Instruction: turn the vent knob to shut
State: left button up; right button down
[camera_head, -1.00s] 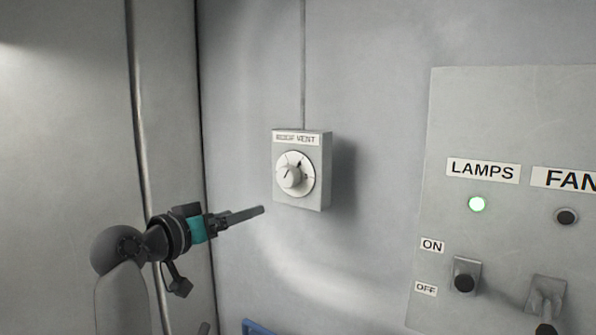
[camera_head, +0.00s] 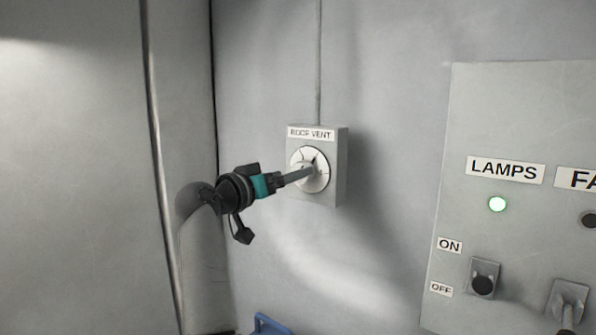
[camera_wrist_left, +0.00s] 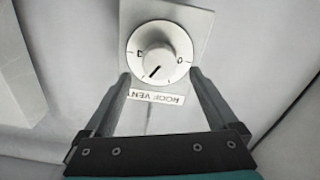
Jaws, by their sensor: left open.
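The vent knob (camera_head: 303,171) is a round pale knob on a white dial on a grey box (camera_head: 341,168) labelled ROOF VENT, fixed to the wall. In the left wrist view the knob (camera_wrist_left: 157,60) sits upside down, with a dark pointer line aimed at the lower left, between the dial marks. My left gripper (camera_head: 306,173) is in front of the dial and partly hides the knob. In the left wrist view its two open fingers (camera_wrist_left: 160,75) reach up on either side of the dial's lower part, with nothing between them. My right gripper is not in view.
A blue object (camera_head: 268,325) shows at the bottom edge. The wall around the vent box is clear.

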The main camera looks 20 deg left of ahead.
aim_at(302, 164)
pick_arm(q)
jog(key=shift+x, duration=2)
jog(key=c, duration=1.4)
jog(key=shift+o, duration=0.2)
